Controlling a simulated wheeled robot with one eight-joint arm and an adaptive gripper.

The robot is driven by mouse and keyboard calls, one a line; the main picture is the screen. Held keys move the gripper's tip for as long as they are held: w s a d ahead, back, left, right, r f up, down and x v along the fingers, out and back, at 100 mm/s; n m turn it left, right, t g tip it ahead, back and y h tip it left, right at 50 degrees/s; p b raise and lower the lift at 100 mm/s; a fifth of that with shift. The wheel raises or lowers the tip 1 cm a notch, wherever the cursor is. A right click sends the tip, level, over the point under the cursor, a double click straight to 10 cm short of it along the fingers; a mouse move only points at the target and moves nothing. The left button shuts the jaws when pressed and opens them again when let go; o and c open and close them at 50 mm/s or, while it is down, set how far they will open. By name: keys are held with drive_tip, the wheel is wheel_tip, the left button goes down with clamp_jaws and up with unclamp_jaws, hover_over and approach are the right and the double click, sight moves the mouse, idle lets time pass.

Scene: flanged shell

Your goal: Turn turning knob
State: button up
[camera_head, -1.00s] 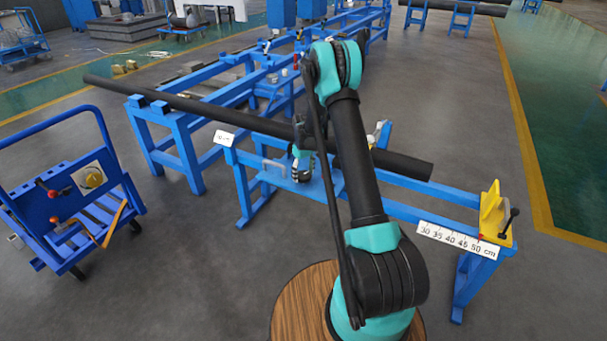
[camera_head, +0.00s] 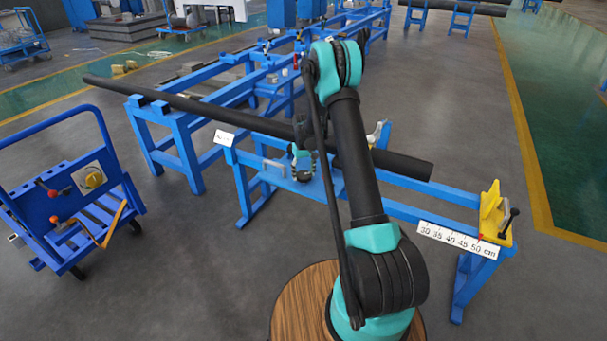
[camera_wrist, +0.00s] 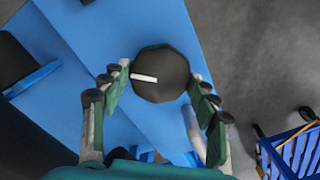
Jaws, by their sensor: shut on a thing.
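The turning knob (camera_wrist: 160,66) is a dark, many-sided disc with a white line mark on top, on a blue plate (camera_wrist: 190,35). In the wrist view the white line lies nearly level, left of the knob's middle. My gripper (camera_wrist: 160,80) has its fingers on both sides of the knob and is shut on it. In the head view my gripper (camera_head: 303,168) is low over the blue plate (camera_head: 328,187) of the rig; the knob is hidden there behind it.
A long black pipe (camera_head: 215,108) runs across the blue stands behind my gripper. A metal handle (camera_head: 274,168) stands left of it on the plate. A yellow bracket (camera_head: 491,212) and a scale (camera_head: 458,239) are at the rig's right end. A blue cart (camera_head: 50,200) stands left.

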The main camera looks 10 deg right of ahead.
sight(304, 175)
drive_tip(key=m, duration=0.5)
drive_tip(key=shift+m, duration=2.5)
drive_tip(key=o, duration=1.2)
drive_tip(key=shift+c, duration=0.2)
wheel_tip(304, 175, up, 12)
